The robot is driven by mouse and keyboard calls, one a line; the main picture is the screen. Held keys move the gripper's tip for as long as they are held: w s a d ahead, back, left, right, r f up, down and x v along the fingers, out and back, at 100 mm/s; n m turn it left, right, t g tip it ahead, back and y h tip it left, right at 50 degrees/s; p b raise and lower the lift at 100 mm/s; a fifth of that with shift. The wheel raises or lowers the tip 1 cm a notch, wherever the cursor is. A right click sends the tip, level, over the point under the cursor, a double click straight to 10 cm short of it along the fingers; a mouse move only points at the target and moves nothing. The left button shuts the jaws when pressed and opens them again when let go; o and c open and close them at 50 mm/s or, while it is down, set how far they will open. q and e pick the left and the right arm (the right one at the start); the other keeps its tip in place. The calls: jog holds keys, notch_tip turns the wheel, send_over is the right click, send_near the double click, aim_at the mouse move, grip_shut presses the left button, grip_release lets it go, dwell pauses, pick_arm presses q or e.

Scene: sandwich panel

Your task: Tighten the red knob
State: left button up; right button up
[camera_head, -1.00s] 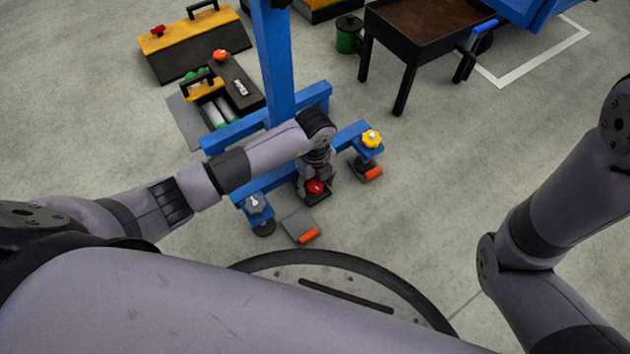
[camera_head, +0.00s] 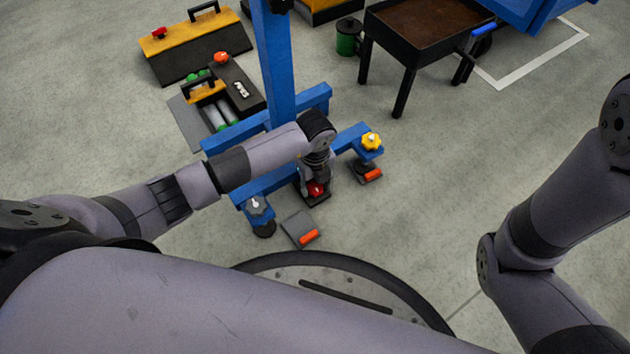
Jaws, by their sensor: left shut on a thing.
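The red knob (camera_head: 316,189) is low in the middle of the camera_head view, at the front of a blue stand (camera_head: 281,75). My left gripper (camera_head: 314,184) points down over the knob and is shut on it. The wrist hides the upper part of the knob and the mount behind it. My right arm stands at the right edge; its gripper is out of view.
A yellow knob (camera_head: 371,140) sits right of the red one, and a grey knob (camera_head: 256,205) left of it. Grey pedals with orange ends (camera_head: 308,236) lie on the floor. Toolboxes (camera_head: 195,47) stand back left, a dark cart (camera_head: 425,30) back right. Open floor lies right.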

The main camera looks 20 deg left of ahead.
pick_arm(q)
jog(key=shift+r+m+p, duration=0.2)
jog(key=shift+m+p, duration=0.7)
jog(key=shift+m, duration=0.2)
jog(key=shift+f+m+p, duration=0.15)
jog(key=shift+m+p, duration=0.75)
jog(key=shift+m, duration=0.5)
jog(key=o, duration=1.2)
jog(key=shift+c, duration=0.2)
jog(key=shift+a+f, duration=0.1)
